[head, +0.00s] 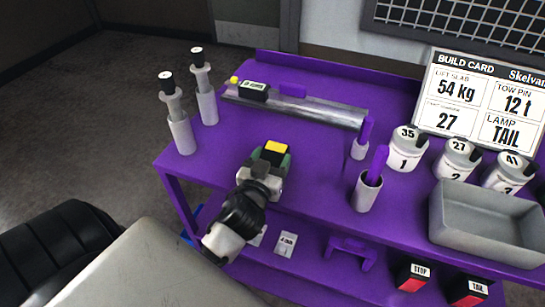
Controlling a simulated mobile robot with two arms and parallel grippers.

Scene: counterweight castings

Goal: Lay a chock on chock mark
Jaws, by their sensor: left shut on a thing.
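My left gripper (263,175) comes in from the lower left over the purple bench. It is shut on a dark green block with a yellow top (276,147), which I take to be the chock. The gripper hides the block's lower part, so I cannot tell whether it touches the bench top. I cannot make out a chock mark; it may be hidden under the gripper. My right gripper is not in view.
A grey rail (310,110) carrying a labelled dark block (253,91) lies along the back of the purple bench (315,155). Two grey cylinders (181,135) stand left; purple-handled holders (367,192), numbered pots (407,150) and a grey tray (485,243) stand right.

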